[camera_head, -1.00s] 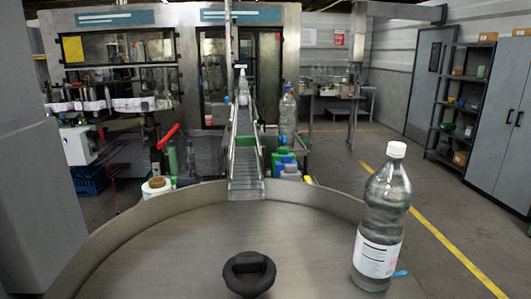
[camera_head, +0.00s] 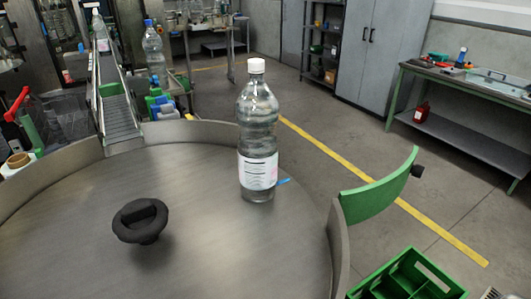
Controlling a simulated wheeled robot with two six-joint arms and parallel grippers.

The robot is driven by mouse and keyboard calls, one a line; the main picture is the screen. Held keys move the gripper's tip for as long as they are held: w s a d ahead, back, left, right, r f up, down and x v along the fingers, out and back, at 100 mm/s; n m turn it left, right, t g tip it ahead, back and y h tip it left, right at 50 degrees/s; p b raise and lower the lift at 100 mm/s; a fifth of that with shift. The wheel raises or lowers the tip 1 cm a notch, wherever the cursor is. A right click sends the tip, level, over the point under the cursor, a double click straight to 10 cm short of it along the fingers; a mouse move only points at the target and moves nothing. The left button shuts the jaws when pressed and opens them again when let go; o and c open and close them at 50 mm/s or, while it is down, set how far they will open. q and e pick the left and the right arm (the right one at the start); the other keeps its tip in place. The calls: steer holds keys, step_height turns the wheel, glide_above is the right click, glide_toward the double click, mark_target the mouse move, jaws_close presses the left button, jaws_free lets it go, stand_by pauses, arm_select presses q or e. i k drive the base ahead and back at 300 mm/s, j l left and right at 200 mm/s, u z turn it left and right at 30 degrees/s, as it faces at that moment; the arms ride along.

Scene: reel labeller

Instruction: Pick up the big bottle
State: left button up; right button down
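The big bottle (camera_head: 257,135) is clear plastic with a white cap and a white label. It stands upright near the far right rim of the round metal table (camera_head: 200,235). A small blue thing (camera_head: 283,181) shows just behind it on the right. Neither of my grippers shows in the head view.
A black knob (camera_head: 140,220) stands in the middle of the table. A raised metal rim and a green curved guide (camera_head: 380,188) edge the table on the right. A green crate (camera_head: 408,278) is at the lower right. A conveyor (camera_head: 117,112) meets the table at the far left. A workbench (camera_head: 465,110) stands at right.

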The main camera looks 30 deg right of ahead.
mark_target(257, 111)
steer(key=k+l, duration=0.15)
steer(key=k, duration=0.25)
steer(key=k+l+z, duration=0.1)
steer(key=k+l, duration=0.45)
steer(key=l, duration=0.3)
steer(key=k+l+z, duration=0.15)
steer(key=k+l, duration=0.15)
steer(key=l, duration=0.15)
steer(key=i+l, duration=0.15)
steer(key=l, duration=0.25)
steer(key=i+l, duration=0.1)
steer(key=l, duration=0.25)
steer(key=i+l+z, duration=0.1)
steer(key=l, duration=0.3)
steer(key=i+l, duration=0.2)
steer(key=l, duration=0.15)
steer(key=i+l, duration=0.15)
steer(key=l, duration=0.2)
steer(key=z, duration=0.05)
